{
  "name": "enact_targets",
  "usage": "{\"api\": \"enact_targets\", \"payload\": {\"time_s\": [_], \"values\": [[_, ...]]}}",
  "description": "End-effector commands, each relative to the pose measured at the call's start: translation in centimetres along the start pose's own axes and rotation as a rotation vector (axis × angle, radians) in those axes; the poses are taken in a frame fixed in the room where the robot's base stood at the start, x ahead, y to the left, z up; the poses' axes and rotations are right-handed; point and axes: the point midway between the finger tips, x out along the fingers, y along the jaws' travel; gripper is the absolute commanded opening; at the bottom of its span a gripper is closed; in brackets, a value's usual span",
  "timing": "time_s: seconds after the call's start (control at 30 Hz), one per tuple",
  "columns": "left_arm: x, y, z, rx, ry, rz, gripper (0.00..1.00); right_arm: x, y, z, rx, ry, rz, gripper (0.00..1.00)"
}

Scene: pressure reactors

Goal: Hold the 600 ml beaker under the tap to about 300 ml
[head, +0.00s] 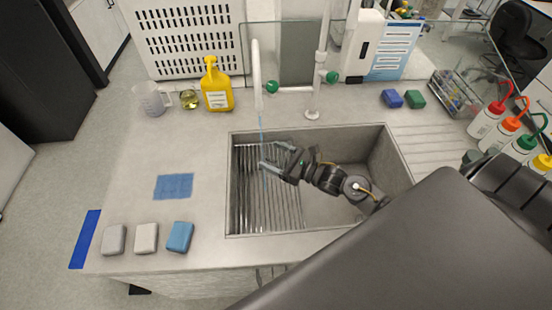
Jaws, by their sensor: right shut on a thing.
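My right gripper (275,156) is over the left half of the sink (360,157), its fingers spread around the 600 ml beaker. The beaker is clear, and its outline is too faint against the ribbed rack to make out; its fill level cannot be read. The white tap (257,75) stands at the back edge of the sink. A thin bluish water stream (261,122) runs down from it to the fingertips. My left gripper is not in view.
A clear jug (152,100), a small flask (189,99) and a yellow bottle (217,90) stand back left. A ribbed rack (262,215) lies in the sink. Wash bottles (486,120) stand at right. Sponges (146,238) lie front left. The left counter is mostly clear.

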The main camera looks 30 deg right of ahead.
Motion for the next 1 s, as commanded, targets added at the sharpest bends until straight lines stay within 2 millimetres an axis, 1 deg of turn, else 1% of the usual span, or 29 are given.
{"api": "enact_targets", "payload": {"time_s": [0.17,0.27,0.8,1.0], "values": [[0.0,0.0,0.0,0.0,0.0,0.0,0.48,0.0,0.0,0.1,-0.001,-0.001,0.0,0.49],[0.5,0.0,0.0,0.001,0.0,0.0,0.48,0.4,-0.3,-0.1,-0.002,-0.002,0.0,0.49],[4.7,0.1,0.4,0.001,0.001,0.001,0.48,6.0,-3.5,-0.2,-0.003,-0.004,0.0,0.49],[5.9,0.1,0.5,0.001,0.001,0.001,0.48,7.5,-4.5,-0.1,-0.002,-0.002,0.0,0.49]]}}
